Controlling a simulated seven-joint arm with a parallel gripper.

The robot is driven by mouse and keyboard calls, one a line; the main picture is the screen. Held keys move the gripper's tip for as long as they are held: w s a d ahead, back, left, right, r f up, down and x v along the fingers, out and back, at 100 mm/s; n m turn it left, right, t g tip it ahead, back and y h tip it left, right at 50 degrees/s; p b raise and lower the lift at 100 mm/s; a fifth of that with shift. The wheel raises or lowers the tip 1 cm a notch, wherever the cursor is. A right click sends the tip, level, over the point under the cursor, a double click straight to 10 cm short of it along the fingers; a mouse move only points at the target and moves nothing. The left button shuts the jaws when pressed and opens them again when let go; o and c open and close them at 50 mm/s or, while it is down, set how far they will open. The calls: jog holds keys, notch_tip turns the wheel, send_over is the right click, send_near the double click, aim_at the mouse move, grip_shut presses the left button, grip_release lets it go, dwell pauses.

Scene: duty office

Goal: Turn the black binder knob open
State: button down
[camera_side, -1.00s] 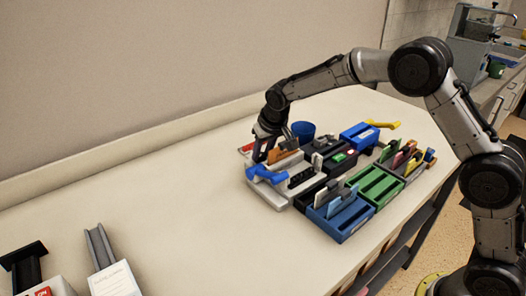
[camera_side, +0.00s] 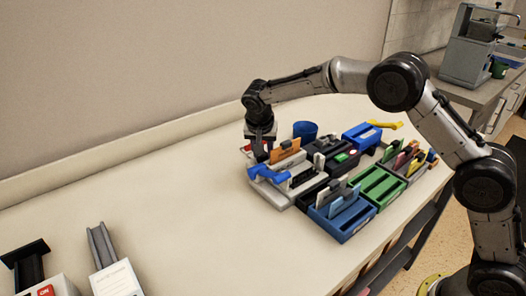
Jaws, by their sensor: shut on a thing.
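My gripper (camera_side: 261,154) points down at the left back end of the cluster of small desk units. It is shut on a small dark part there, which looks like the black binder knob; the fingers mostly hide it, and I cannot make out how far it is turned. The pale grey unit (camera_side: 277,197) under and beside the gripper has a blue lever (camera_side: 268,173) at its front left. An orange card (camera_side: 286,150) stands just right of the fingers.
Blue, green and black trays (camera_side: 340,222) with upright cards crowd the space to the right. A blue cup (camera_side: 305,130) stands behind. A yellow lever (camera_side: 385,125) sticks out at the back right. The tabletop (camera_side: 170,200) left of the cluster is clear up to the grey units at front left.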

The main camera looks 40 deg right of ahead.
dwell(0.4)
jog(key=c, duration=0.5)
grip_release()
jog(key=shift+c, duration=0.2)
jog(key=v, duration=1.4)
